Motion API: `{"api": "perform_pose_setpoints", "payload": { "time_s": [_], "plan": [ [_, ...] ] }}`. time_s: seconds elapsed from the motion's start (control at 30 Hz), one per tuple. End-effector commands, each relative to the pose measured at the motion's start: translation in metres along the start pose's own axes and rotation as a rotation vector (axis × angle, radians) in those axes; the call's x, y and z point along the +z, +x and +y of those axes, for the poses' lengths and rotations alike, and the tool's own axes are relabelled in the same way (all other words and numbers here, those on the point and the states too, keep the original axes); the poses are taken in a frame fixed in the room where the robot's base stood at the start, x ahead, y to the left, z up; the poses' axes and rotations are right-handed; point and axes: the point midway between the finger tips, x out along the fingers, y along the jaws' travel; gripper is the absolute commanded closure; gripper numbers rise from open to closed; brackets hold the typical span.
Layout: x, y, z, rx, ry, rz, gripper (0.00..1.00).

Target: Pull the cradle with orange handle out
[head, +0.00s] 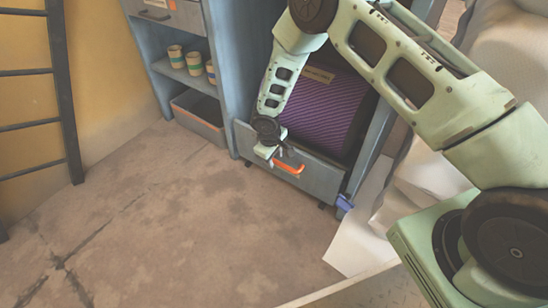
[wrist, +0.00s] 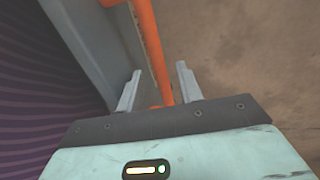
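The cradle (head: 319,180) is a grey-blue drawer-like front low in a cabinet, below a purple striped block. Its orange handle (head: 289,167) is on the outer face; the handle also runs down the middle of the wrist view (wrist: 151,40). The cradle front looks about flush with the cabinet. My gripper (head: 279,156) is at the handle's left end in the head view. In the wrist view my gripper (wrist: 158,72) is open, with the handle between its two fingers and a visible gap on each side. The cradle's inside is hidden.
The purple striped block (head: 325,105) fills the bay above the cradle. Left of it are shelves with several striped cups (head: 194,63) and a grey bin (head: 200,117). A black ladder (head: 62,90) leans at the left wall. The floor (head: 190,225) before the cradle is clear.

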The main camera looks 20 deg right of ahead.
Motion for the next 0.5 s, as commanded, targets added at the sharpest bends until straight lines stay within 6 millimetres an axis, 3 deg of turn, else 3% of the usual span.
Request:
{"api": "perform_pose_setpoints", "payload": {
  "time_s": [0.07, 0.2, 0.5],
  "plan": [
    [0.0, -0.0003, 0.0, 0.0, 0.0, 0.0, 0.67],
    [0.0, -0.0003, 0.0, 0.0, 0.0, 0.0, 1.0],
    [-0.0001, -0.0026, -0.009, 0.0, -0.003, 0.0, 1.0]
  ]
}}
